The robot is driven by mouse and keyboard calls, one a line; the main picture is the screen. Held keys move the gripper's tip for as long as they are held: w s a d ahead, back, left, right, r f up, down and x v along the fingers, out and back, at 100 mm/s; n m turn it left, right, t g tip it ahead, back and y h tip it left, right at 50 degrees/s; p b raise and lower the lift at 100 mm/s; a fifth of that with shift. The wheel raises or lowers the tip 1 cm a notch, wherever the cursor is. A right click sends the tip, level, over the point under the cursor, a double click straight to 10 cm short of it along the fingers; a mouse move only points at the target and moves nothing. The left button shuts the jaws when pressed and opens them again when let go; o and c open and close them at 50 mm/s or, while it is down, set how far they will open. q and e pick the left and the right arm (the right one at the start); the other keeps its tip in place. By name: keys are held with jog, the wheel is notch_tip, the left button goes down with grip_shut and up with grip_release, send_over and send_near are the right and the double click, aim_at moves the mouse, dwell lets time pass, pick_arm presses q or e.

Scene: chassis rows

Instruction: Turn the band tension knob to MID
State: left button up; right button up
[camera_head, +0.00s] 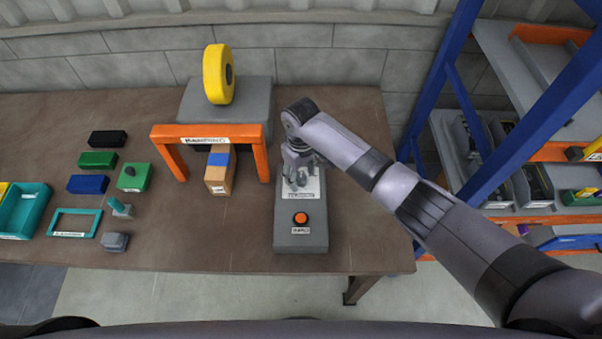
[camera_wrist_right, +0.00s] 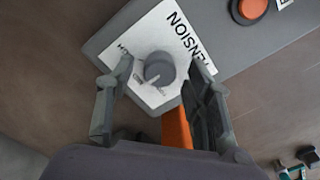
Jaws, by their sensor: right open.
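The grey band tension knob (camera_wrist_right: 159,68) is a round knob on a white label plate that reads partly "TENSION" in the right wrist view. The plate (camera_head: 300,195) sits on the grey control box (camera_head: 287,240); in the head view the gripper covers the knob. My right gripper (camera_head: 297,180) points down over the plate. In the right wrist view its open fingers (camera_wrist_right: 153,82) stand either side of the knob, with gaps visible; contact cannot be told. Small scale marks beside the knob are partly legible, and its setting cannot be read. My left gripper is not in view.
An orange button (camera_head: 301,219) is on the same box. An orange arch (camera_head: 207,133) with a cardboard box (camera_head: 220,170) under it stands left, before a yellow roll (camera_head: 217,75). Small blocks and teal trays lie farther left. A blue-framed shelf (camera_head: 520,140) stands right.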

aim_at(301, 177)
notch_tip(301, 177, up, 12)
jog(key=shift+f, duration=0.15)
dwell(0.7)
